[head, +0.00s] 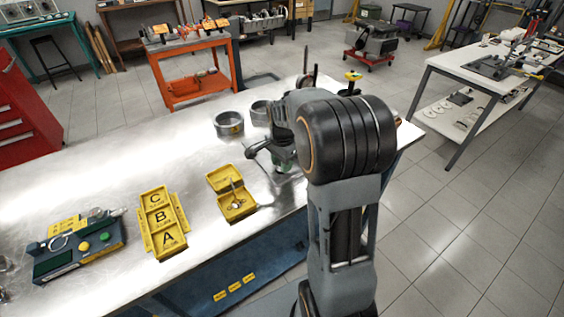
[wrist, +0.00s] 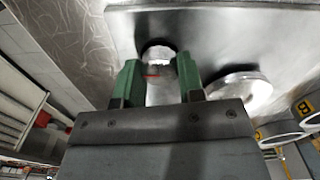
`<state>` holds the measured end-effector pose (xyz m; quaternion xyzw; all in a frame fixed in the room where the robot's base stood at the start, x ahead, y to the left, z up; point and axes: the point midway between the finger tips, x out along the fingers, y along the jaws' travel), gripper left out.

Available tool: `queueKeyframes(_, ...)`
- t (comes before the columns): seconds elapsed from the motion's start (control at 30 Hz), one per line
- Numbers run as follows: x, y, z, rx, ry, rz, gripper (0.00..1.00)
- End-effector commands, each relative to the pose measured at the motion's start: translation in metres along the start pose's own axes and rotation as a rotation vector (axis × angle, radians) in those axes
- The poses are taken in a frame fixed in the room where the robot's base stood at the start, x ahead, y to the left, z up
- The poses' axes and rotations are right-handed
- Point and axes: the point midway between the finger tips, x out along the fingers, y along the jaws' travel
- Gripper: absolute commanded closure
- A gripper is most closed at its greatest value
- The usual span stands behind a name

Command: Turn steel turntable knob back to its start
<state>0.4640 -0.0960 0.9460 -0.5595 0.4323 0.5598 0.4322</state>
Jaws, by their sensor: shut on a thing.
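In the wrist view my gripper (wrist: 158,80) has its two green fingers on either side of a round steel knob (wrist: 159,56), shut on it. A small red mark shows on the knob between the fingers. The knob sits by a dark reflective metal surface; its base is partly hidden by the fingers. In the head view my gripper (head: 284,166) is low over the right part of the steel bench, and my arm hides the knob and most of the turntable. A round steel disc (wrist: 240,92) stands just right of the fingers in the wrist view.
On the bench (head: 110,185) are a yellow A-B-C tray (head: 160,217), an open yellow box (head: 233,196), a dark green device (head: 80,250) and a steel ring (head: 229,123). Tagged rings (wrist: 282,132) show at the wrist view's right. A white table (head: 490,62) stands at right.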

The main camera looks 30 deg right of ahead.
Motion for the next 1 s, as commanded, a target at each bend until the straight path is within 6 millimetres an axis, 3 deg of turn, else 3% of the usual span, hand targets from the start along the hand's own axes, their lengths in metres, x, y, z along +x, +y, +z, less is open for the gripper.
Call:
queueKeyframes(0.2, 0.000, 0.000, 0.000, 0.001, -0.001, 0.000, 0.88)
queueKeyframes(0.23, 0.000, 0.000, 0.000, 0.001, -0.001, 0.000, 0.61)
queueKeyframes(0.47, 0.000, 0.000, 0.000, 0.000, -0.001, 0.000, 0.39)
queueKeyframes(0.77, -0.003, 0.000, 0.000, 0.000, 0.001, -0.002, 0.39)
queueKeyframes(1.0, -0.038, -0.001, 0.000, 0.000, 0.002, -0.005, 0.39)
